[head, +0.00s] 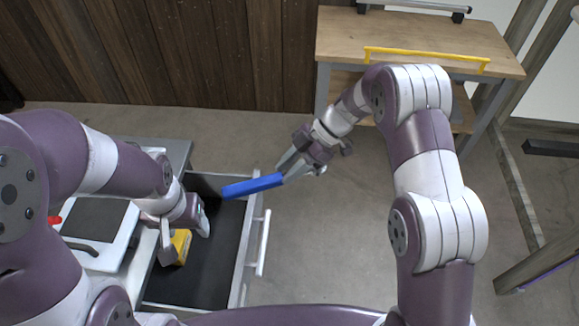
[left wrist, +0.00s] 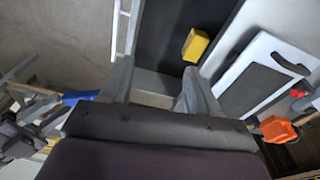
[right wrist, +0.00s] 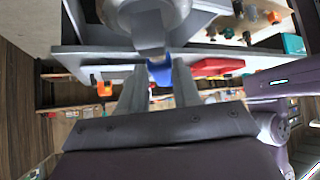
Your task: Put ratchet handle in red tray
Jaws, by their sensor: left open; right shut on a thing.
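The ratchet handle, seen as a long blue bar (head: 253,186), is held by one end in my right gripper (head: 300,172), above the right part of the open drawer. Its blue end (right wrist: 160,70) shows between the fingers in the right wrist view, and part of it (left wrist: 80,97) shows in the left wrist view. My left gripper (head: 184,232) is open and empty over the drawer, close to a yellow block (head: 181,246). A flat red thing (right wrist: 217,67), possibly the red tray, lies beyond the right gripper's fingers in the right wrist view. The head view does not show it clearly.
The open drawer (head: 212,275) has a dark floor and a white handle bar (head: 263,243). A white panel with a dark inset (head: 95,222) lies left of it. A wooden table (head: 420,35) with a yellow bar handle (head: 425,56) stands at the back. The floor between is clear.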

